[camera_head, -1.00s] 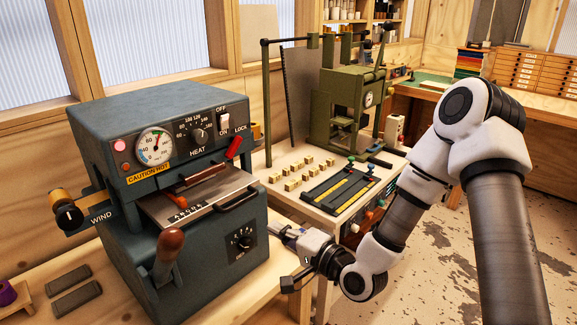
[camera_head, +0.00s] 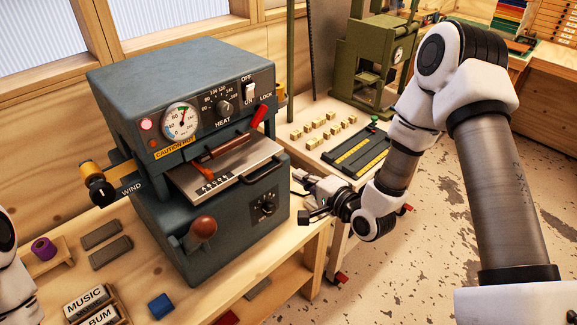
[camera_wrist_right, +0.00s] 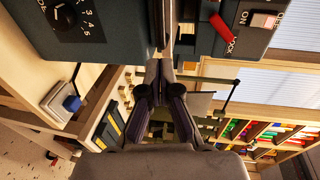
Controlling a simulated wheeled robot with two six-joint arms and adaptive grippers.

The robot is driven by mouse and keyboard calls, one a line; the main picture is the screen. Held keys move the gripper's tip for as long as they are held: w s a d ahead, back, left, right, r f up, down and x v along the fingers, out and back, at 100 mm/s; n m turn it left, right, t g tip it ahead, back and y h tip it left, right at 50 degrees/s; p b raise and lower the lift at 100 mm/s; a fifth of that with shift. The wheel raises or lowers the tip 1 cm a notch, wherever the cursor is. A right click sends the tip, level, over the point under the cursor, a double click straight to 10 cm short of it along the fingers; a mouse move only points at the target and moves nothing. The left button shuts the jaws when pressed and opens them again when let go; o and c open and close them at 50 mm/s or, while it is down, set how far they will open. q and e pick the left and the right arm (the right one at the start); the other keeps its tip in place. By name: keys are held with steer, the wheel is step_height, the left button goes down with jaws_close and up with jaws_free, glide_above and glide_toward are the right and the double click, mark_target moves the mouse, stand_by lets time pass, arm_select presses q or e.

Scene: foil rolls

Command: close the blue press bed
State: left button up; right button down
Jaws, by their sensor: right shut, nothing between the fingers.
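The blue-grey press (camera_head: 165,85) stands on the bench. Its silver bed (camera_head: 228,170), with a black front handle (camera_head: 264,168), sticks out of the slot below the panel. My right gripper (camera_head: 303,182) is just right of the press, near the handle's height and apart from it. In the right wrist view my right gripper (camera_wrist_right: 161,98) shows its fingers together and empty, with the press body (camera_wrist_right: 115,30) above them. My left gripper is out of view; only a piece of my left arm shows at the left edge.
A red lock lever (camera_head: 258,116) and a wooden-knobbed lever (camera_head: 203,229) stick out of the press front. A side table with brass type blocks (camera_head: 322,128) and a green press (camera_head: 375,65) stand behind. Open floor lies to the right.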

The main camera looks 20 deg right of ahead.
mark_target(271, 156)
steer(key=x, duration=0.1)
steer(key=p+x, duration=0.1)
steer(key=x, duration=0.2)
steer(key=shift+a+r+p, duration=0.15)
steer(key=shift+r+p, duration=0.2)
steer(key=shift+w+f, duration=0.3)
steer(key=shift+w, duration=0.25)
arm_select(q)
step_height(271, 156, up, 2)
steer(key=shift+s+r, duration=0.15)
arm_select(e)
steer(key=shift+s, duration=0.1)
steer(key=x, duration=0.1)
steer(key=b+x, duration=0.1)
steer(key=x, duration=0.1)
steer(key=b+x, duration=0.1)
steer(key=shift+w+a+r, duration=0.2)
steer(key=shift+a+r, duration=0.1)
steer(key=shift+a, duration=0.05)
steer(key=shift+d+r, duration=0.1)
steer(key=shift+r, duration=0.2)
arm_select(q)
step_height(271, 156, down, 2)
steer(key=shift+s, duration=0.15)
